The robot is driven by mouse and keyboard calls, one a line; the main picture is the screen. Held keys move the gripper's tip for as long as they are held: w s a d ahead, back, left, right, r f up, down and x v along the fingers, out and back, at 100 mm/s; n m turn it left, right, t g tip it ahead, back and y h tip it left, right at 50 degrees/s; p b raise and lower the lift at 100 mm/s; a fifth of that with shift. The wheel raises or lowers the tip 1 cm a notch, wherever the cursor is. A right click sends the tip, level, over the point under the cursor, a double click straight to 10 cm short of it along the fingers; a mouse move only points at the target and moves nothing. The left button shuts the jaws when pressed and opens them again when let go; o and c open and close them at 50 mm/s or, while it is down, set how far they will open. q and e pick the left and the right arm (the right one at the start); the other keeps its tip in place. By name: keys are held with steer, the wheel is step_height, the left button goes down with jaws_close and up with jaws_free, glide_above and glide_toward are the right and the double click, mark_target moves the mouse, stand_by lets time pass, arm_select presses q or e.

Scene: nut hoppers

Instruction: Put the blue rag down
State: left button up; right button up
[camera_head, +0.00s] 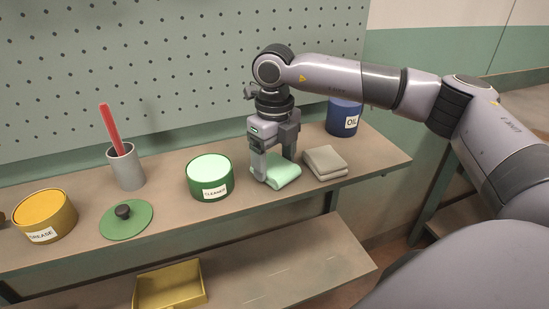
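A folded pale mint-green rag (283,174) lies on the bench top between the green can and a folded beige rag (325,162). No rag in view looks clearly blue. My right gripper (273,165) points down over the mint-green rag with its two fingers apart. One finger overlaps the rag's left side and the other its back edge. Whether the fingers press on the cloth or stand free around it cannot be told. My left gripper is out of view.
A green "cleaner" can (210,177), a green knobbed lid (126,220), a grey cup (126,168) with a red stick, a yellow "grease" can (45,215) and a blue "oil" can (343,117) stand on the bench (235,215). A yellow bin (170,287) sits on the lower shelf.

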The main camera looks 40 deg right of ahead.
mark_target(275, 164)
steer(key=o, duration=0.3)
step_height(275, 164, up, 12)
steer(key=shift+r, duration=0.2)
stand_by(0.3)
steer(key=shift+f, duration=0.1)
stand_by(0.4)
